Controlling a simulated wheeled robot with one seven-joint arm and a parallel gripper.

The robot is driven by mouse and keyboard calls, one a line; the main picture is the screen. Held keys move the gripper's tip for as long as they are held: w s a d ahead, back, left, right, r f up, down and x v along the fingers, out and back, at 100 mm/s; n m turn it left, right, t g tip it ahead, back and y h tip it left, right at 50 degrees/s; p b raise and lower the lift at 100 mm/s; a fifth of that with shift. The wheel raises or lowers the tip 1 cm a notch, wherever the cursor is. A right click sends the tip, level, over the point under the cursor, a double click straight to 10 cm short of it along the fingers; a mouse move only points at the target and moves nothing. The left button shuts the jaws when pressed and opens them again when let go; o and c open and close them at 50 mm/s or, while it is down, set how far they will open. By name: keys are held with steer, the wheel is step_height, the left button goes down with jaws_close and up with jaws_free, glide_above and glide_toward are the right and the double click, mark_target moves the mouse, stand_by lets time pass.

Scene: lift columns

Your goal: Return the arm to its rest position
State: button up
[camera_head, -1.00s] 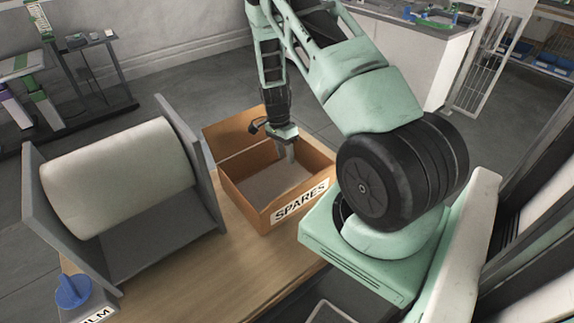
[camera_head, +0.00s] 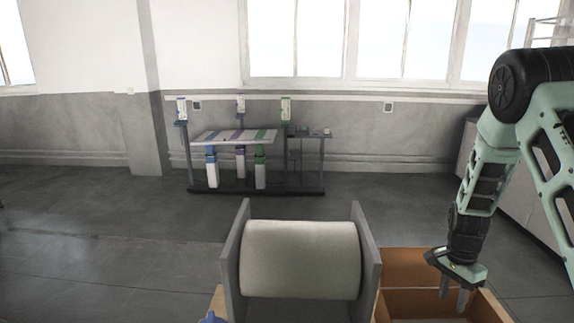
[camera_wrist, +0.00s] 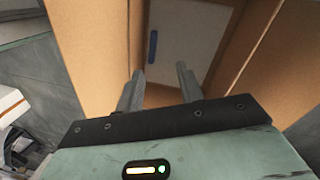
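My gripper (camera_head: 453,293) hangs at the end of my green and black arm on the right of the head view, pointing down over an open brown box (camera_head: 402,262). In the wrist view my gripper (camera_wrist: 160,75) has its two grey fingers apart, with nothing between them. The box's brown walls (camera_wrist: 97,45) stand around the fingers there, and a pale grey floor lies beyond. A small blue bar-shaped thing (camera_wrist: 153,47) shows on that pale surface. I cannot tell how far the fingertips reach into the box.
A white roll (camera_head: 300,260) in a grey holder (camera_head: 371,250) stands left of the box. A blue knob (camera_head: 212,318) shows at the bottom edge. A grey counter (camera_head: 505,195) is behind my arm. Left floor is open.

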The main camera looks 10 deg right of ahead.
steer(key=s+a+r+n+t, duration=0.2)
steer(key=s+a+r+n, duration=0.2)
steer(key=a+r+n, duration=0.45)
steer(key=s+a+r+n+t, duration=0.3)
steer(key=s+a+r+n, duration=0.1)
steer(key=a+r+n, duration=0.5)
steer(key=s+a+r+n+g, duration=0.1)
steer(key=s+a+n, duration=0.2)
steer(key=s+a, duration=0.3)
steer(key=s+a+r+n+g, duration=0.1)
steer(key=s+a+n+g, duration=0.1)
steer(key=s+a, duration=0.5)
steer(key=a+n, duration=0.1)
steer(key=a, duration=0.4)
steer(key=shift+a+r+n, duration=0.3)
steer(key=shift+r+n, duration=0.05)
